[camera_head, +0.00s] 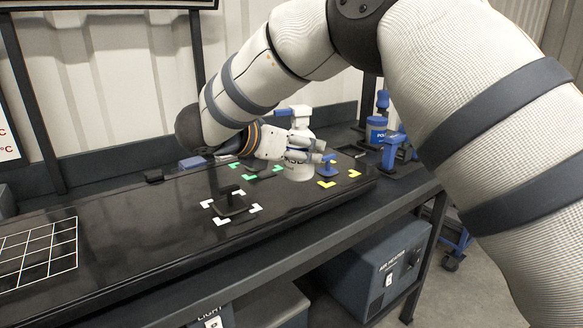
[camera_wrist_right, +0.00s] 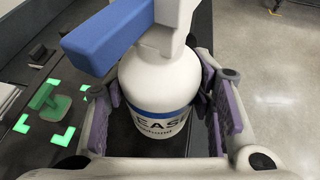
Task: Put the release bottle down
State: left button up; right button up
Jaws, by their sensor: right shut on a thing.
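The release bottle (camera_head: 299,172) is a white spray bottle with a blue trigger head and blue band. My right gripper (camera_head: 303,150) is shut around its body, over the right part of the dark panel (camera_head: 150,220). In the right wrist view the bottle (camera_wrist_right: 158,85) sits between the purple-padded fingers of the gripper (camera_wrist_right: 158,100), with part of its label showing. The bottle looks upright, its base at or just above the panel; I cannot tell whether it touches. My left gripper is out of view.
Green corner marks (camera_head: 277,168) around a dark-green tool lie left of the bottle. Yellow marks (camera_head: 326,184) with a blue tool (camera_head: 326,167) lie right of it. White marks (camera_head: 222,222) surround a dark tool (camera_head: 231,204) nearer the front.

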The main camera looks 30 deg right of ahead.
aim_at(285, 165)
jog(key=shift+w+a+f, duration=0.1)
jog(key=shift+w+f, duration=0.25)
jog(key=shift+f, duration=0.15)
jog(key=f, duration=0.2)
jog(key=shift+w+a+f, duration=0.2)
jog(key=shift+w+f, duration=0.05)
jog(key=shift+f, duration=0.35)
jog(key=shift+f, duration=0.1)
jog(key=shift+f, duration=0.1)
jog(key=o, duration=1.4)
